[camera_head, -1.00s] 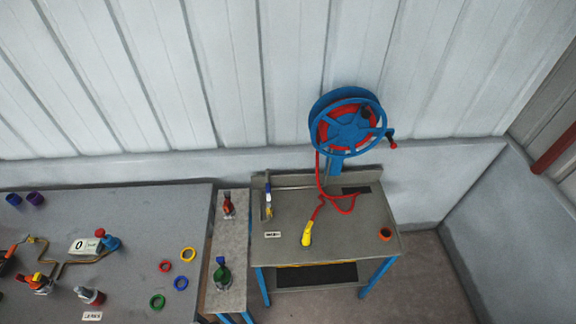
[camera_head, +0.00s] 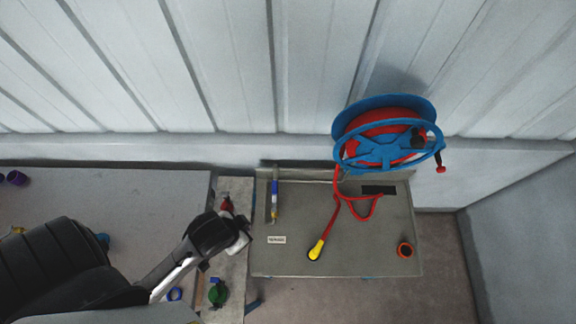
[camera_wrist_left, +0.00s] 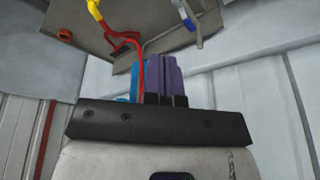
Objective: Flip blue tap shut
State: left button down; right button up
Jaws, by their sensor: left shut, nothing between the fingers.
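A tap with a blue and white upright part (camera_head: 275,190) stands at the left back of the grey bench (camera_head: 370,255). It also shows at the top of the left wrist view (camera_wrist_left: 184,14). I cannot tell its lever position. My left gripper (camera_head: 246,238) is to the left of and in front of this tap, apart from it, over the narrow side table. Its purple fingers (camera_wrist_left: 161,75) are shut and empty in the left wrist view. My right gripper is not in view.
A blue reel (camera_head: 385,140) with red hose stands behind the bench. The hose ends in a yellow nozzle (camera_head: 316,250) on the bench. An orange ring (camera_head: 405,250) lies at the right. Red (camera_head: 226,203) and green (camera_head: 218,292) items stand on the side table.

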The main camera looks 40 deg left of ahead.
pick_arm(q)
jog(key=w+f+n+g+y+b, duration=0.25)
jog(key=w+f+n+b, duration=0.45)
jog(key=w+f, duration=0.65)
jog(key=w+d+f+n+y+b, duration=0.1)
jog(key=w+f+n+y+b, duration=0.1)
jog(key=w, duration=0.4)
jog(key=w+d+f+n+g+y+b, duration=0.1)
jog(key=w+f+n+y+b, duration=0.1)
jog(key=w+b, duration=0.4)
notch_tip(320, 180, down, 3)
jog(key=shift+w+d+r+y, duration=0.15)
jog(key=shift+w+d+y, duration=0.15)
jog(key=shift+w+y, duration=0.3)
